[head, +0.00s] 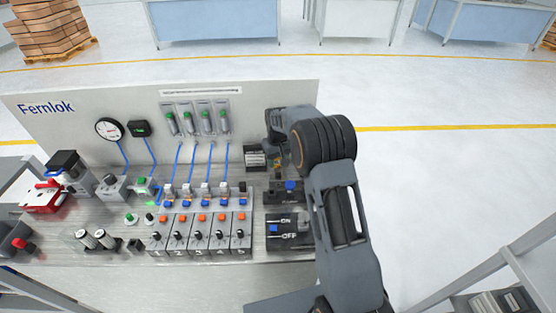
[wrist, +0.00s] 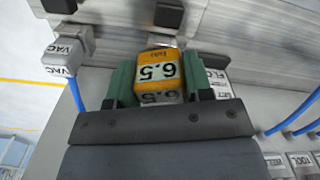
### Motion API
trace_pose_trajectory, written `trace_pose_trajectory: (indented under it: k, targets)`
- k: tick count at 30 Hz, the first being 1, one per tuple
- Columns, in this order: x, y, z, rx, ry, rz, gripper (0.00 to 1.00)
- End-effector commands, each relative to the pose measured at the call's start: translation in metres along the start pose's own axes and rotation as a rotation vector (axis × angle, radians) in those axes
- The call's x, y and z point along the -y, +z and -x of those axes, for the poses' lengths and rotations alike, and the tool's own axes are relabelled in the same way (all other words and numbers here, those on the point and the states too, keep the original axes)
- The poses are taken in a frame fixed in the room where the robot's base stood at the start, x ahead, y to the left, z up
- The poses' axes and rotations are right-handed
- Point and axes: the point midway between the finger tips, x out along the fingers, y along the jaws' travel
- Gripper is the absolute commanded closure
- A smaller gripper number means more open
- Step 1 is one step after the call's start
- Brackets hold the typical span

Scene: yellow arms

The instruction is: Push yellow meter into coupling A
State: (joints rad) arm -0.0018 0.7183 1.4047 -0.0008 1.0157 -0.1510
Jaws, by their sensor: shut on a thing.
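The yellow meter (wrist: 160,57), a small block with "6.5" on a white label, sits between the green finger pads of my gripper (wrist: 158,80) in the wrist view. The gripper is shut on it, with a pad against each side. In the head view my gripper (head: 275,140) is at the right end of the Fernlok panel, and its fingertips and the meter are mostly hidden by my arm. Coupling A cannot be picked out, as no letter A is legible in either view. I cannot tell whether the meter touches a coupling.
A grey block marked VAC (wrist: 60,56) with a blue hose stands left of the gripper in the wrist view. A partly covered label shows at right. In the head view the upright panel (head: 70,120) carries gauges, and switches (head: 198,235) and an ON/OFF box (head: 288,228) stand on the bench.

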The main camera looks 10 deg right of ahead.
Motion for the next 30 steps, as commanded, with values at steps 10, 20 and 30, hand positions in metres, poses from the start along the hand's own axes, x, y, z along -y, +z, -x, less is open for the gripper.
trace_pose_trajectory:
  k: [10,20,30]
  targets:
    - [0.0002,0.0010,-0.0025,0.005,-0.001,0.000,0.33]
    - [0.0001,0.0007,-0.0018,0.004,-0.001,0.000,0.24]
    - [0.0001,0.0006,0.0002,0.003,0.000,0.000,0.24]
